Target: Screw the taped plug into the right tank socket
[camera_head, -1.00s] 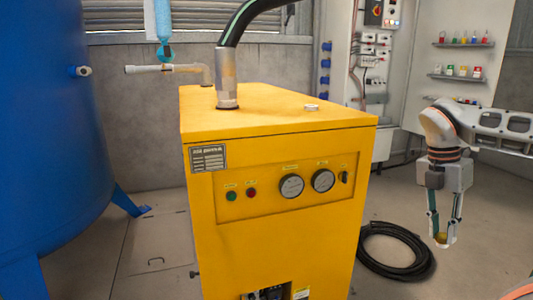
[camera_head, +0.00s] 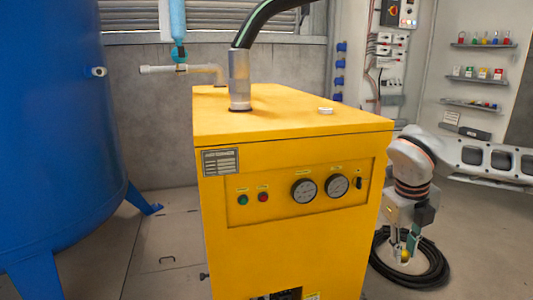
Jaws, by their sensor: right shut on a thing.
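My right gripper (camera_head: 404,252) is at the lower right, pointing down beside the yellow cabinet's right side. It is shut on a small yellowish piece, the plug (camera_head: 405,256). Tape on it is too small to make out. The big blue tank (camera_head: 55,140) fills the left side. A pale socket stub (camera_head: 97,72) sticks out of its right flank, far from the gripper, with the cabinet between them. My left gripper is not in view.
The yellow cabinet (camera_head: 285,185) with gauges stands in the middle, with a thick hose and metal pipe (camera_head: 239,80) rising from its top. A coiled black hose (camera_head: 435,265) lies on the floor behind my right gripper. Open floor (camera_head: 165,245) lies between tank and cabinet.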

